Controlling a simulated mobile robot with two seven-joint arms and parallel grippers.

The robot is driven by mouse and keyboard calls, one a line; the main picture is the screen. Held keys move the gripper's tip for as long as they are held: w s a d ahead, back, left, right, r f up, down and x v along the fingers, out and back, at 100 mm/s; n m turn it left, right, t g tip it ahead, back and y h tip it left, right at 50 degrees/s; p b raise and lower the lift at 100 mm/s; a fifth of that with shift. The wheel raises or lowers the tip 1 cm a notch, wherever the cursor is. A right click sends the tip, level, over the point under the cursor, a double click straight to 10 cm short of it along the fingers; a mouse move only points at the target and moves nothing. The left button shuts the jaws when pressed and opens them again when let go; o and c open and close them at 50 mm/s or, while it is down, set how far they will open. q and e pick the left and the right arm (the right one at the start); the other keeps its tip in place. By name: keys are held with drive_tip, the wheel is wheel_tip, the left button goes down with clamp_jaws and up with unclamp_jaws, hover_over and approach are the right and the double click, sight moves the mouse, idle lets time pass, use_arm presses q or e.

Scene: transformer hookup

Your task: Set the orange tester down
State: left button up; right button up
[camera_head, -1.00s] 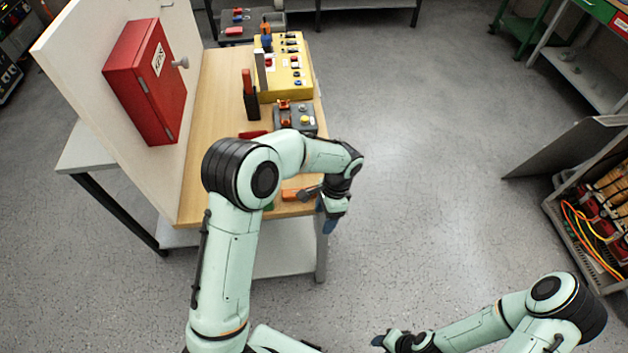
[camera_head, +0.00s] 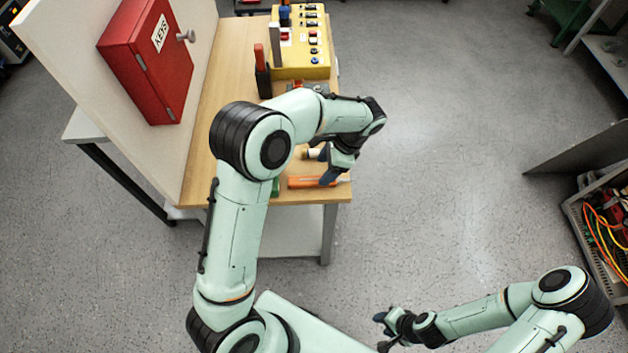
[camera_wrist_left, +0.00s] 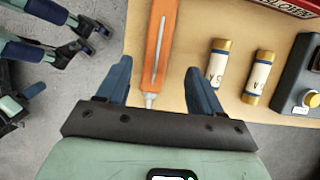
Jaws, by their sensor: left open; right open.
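The orange tester (camera_head: 308,182) lies on the wooden bench top near its front edge. In the left wrist view the tester (camera_wrist_left: 160,45) has a pale groove along its body, and its thin metal tip points toward my gripper. My left gripper (camera_head: 332,174) is open at the tester's right end. In the left wrist view the two blue fingers of this gripper (camera_wrist_left: 159,66) stand apart on either side of the tester, with gaps on both sides. My right gripper (camera_head: 382,325) is open and empty over the floor, away from the bench.
Two fuses with brass ends (camera_wrist_left: 209,76) and a grey box (camera_wrist_left: 300,85) lie right of the tester in the wrist view. A yellow control box (camera_head: 300,55), an upright red-and-black tool (camera_head: 262,70) and a red key cabinet (camera_head: 150,60) stand further back.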

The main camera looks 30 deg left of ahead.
sight(317, 179)
use_arm(q)
drive_tip(key=x, duration=0.5)
drive_tip(key=shift+s+d, duration=0.2)
clamp_jaws()
use_arm(e)
drive_tip(key=shift+s+f, duration=0.2)
use_arm(q)
wheel_tip(317, 179, up, 20)
drive_tip(key=p, duration=0.1)
drive_tip(key=shift+p, duration=0.4)
use_arm(e)
drive_tip(key=shift+w+r, duration=1.35)
drive_tip(key=shift+w, duration=0.05)
